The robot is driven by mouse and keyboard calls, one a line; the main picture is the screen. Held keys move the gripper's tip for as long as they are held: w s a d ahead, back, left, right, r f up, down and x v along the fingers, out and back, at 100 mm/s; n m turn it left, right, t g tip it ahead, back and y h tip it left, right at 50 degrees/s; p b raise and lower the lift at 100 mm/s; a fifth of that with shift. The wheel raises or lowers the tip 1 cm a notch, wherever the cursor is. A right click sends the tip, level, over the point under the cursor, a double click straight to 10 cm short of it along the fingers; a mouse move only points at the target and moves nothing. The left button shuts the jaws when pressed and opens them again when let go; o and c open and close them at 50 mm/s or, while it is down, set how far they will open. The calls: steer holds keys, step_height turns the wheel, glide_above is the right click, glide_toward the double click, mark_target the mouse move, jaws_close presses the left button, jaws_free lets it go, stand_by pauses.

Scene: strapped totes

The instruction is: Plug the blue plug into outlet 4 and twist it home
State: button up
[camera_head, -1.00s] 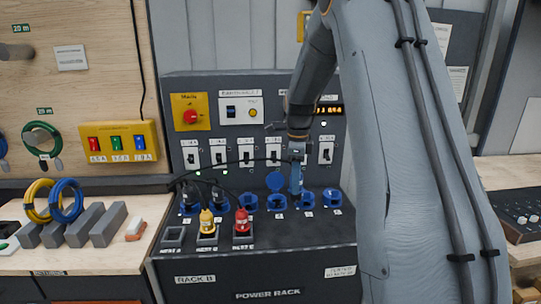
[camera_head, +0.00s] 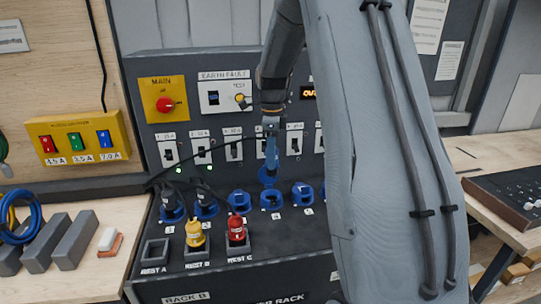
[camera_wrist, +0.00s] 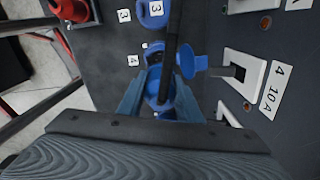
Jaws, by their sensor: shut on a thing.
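My gripper (camera_head: 271,166) is shut on the blue plug, its two blue-grey fingers on either side of it. In the wrist view the blue plug (camera_wrist: 160,88) shows between the fingers, with a black cable across it. Outlet 4 (camera_head: 270,198) is a blue socket in the rack's row. My gripper is lined up above and behind it in the head view. A raised round blue lid (camera_head: 267,178) stands at this outlet. The wrist view shows the label 4 (camera_wrist: 132,60) beside the plug. The plug's tip is hidden, so I cannot tell whether it touches the socket.
Dark plugs fill outlets 1 (camera_head: 172,208) and 2 (camera_head: 207,204). A yellow plug (camera_head: 195,234) and a red plug (camera_head: 236,230) stand in rests in front. Switches (camera_head: 232,148) line the panel behind. A black cable crosses the panel to my gripper.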

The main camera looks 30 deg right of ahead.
mark_target(272, 176)
steer(key=shift+f+b, duration=2)
steer(key=shift+f, duration=1.8)
steer(key=shift+a+f+b, duration=0.1)
steer(key=shift+f+b, duration=0.8)
steer(key=shift+f, duration=1.15)
steer(key=shift+m, duration=1.4)
steer(key=shift+p, duration=0.3)
steer(key=shift+m, duration=0.9)
steer(key=shift+w+m, duration=0.1)
steer(key=shift+m, duration=0.5)
jaws_close()
